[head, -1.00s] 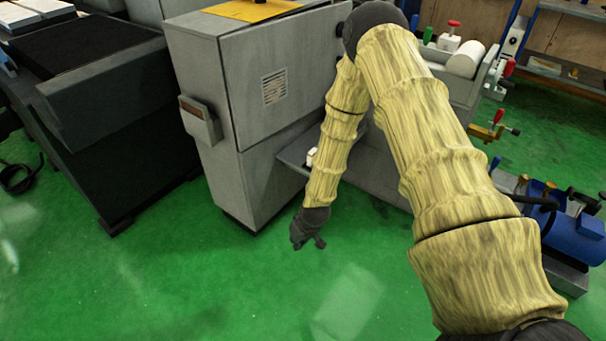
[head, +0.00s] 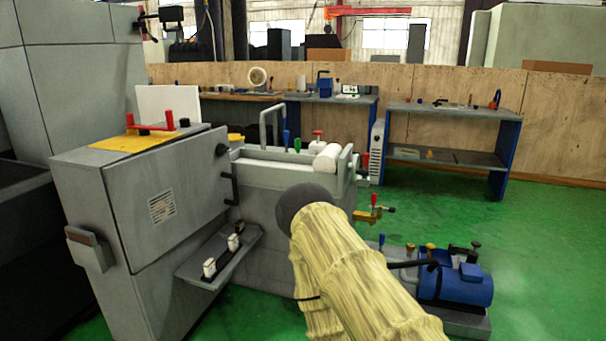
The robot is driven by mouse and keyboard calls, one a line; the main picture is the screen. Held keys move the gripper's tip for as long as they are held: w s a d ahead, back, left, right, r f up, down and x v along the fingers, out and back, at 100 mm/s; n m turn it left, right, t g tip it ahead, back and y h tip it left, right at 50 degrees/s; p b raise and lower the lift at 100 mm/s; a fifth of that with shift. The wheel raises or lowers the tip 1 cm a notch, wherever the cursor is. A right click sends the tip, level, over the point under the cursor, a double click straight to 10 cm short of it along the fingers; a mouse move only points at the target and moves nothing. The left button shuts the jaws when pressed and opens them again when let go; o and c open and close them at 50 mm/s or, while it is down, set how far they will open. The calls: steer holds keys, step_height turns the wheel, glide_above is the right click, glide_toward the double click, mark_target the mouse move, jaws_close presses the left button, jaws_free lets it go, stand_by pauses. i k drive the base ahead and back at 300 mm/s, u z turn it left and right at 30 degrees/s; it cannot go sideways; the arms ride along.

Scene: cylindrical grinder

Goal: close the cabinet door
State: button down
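A grey cabinet (head: 128,267) stands at the left in the head view. A flat grey door panel (head: 182,228) with a small white label or vent covers the upper part of its front. A dark handle (head: 230,189) is at the panel's right edge. I cannot tell for sure whether this panel stands slightly open or is flush. My yellow-sleeved arm is in the lower middle of the picture, to the right of the cabinet. My gripper is out of view, below the picture or behind my arm.
A small shelf (head: 205,278) with white items juts out below the panel. A grey machine bed (head: 262,200) adjoins the cabinet on the right. A blue motor unit (head: 465,287) sits at the lower right. Workbenches (head: 455,111) line the back. Green floor (head: 545,240) is clear at right.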

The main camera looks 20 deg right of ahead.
mark_target(162, 196)
steer(key=z, duration=1.05)
steer(key=i, duration=1.1)
steer(key=u, duration=1.1)
steer(key=i, duration=0.7)
steer(key=u, duration=0.8)
